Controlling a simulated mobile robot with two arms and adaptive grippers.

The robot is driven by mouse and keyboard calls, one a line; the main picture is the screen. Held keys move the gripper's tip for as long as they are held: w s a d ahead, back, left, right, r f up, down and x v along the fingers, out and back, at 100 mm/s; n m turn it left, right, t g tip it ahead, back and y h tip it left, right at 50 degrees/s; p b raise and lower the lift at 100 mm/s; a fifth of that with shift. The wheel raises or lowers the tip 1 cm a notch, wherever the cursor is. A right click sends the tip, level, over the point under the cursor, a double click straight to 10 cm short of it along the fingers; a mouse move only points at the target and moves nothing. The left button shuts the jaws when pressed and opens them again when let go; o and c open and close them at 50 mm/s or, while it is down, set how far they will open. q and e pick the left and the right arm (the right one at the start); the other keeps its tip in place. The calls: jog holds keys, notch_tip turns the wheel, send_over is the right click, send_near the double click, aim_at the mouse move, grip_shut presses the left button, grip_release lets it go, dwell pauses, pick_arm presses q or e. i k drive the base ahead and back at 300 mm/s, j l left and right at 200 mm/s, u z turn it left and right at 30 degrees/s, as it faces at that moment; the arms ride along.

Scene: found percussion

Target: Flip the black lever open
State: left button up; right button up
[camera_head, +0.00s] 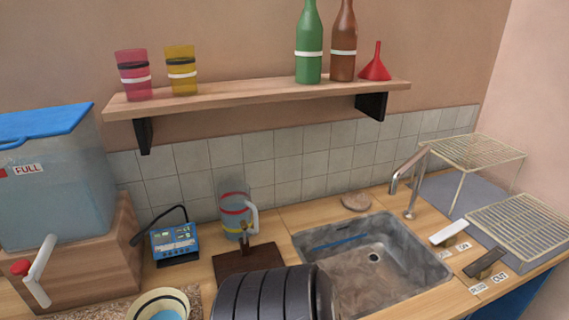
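The black lever (485,263) is at the right front of the wooden counter, to the right of the sink. It looks like a dark, flat bar on a small base, with its upper right end raised. Small white labels lie beside it; one seems to read OUT (499,277). A similar white lever (449,233) stands just behind it and to its left, with its own small labels. Neither of my grippers shows in the head view, so nothing of mine is seen touching the black lever.
A steel sink (431,289) with a tap (408,178) lies left of the levers. A wire rack (520,226) stands close to their right. A shelf (262,93) holds cups, bottles and a red funnel. A blue-lidded tank (60,190) stands at left.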

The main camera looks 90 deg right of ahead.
aim_at(493, 255)
jog(key=z, duration=2.25)
